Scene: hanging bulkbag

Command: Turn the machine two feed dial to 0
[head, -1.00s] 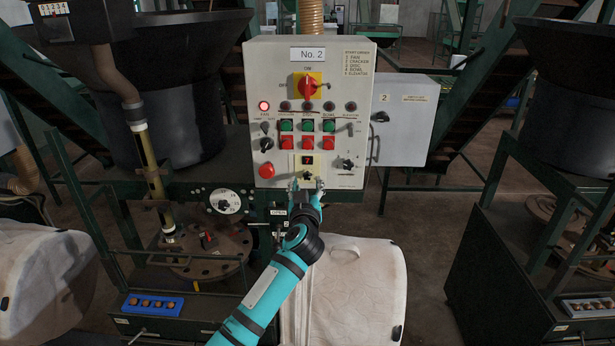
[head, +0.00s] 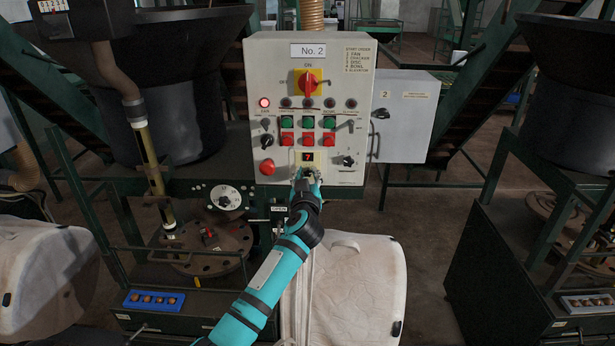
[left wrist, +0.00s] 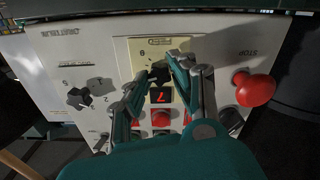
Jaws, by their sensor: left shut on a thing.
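The machine two control panel (head: 268,108), marked No. 2, stands upright in front of me. The black feed dial (left wrist: 160,72) is on a pale plate low on the panel. It shows between my left fingertips in the left wrist view, which sees the panel upside down. My left gripper (head: 306,175) covers the dial in the head view. In the wrist view the left gripper (left wrist: 155,75) is shut on the dial. My right gripper is not in view.
A red stop button (head: 267,167) is left of the dial, and a black selector knob (head: 348,161) is right of it. Green and red push buttons (head: 308,140) are above. A white bulk bag (head: 360,280) stands below the panel.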

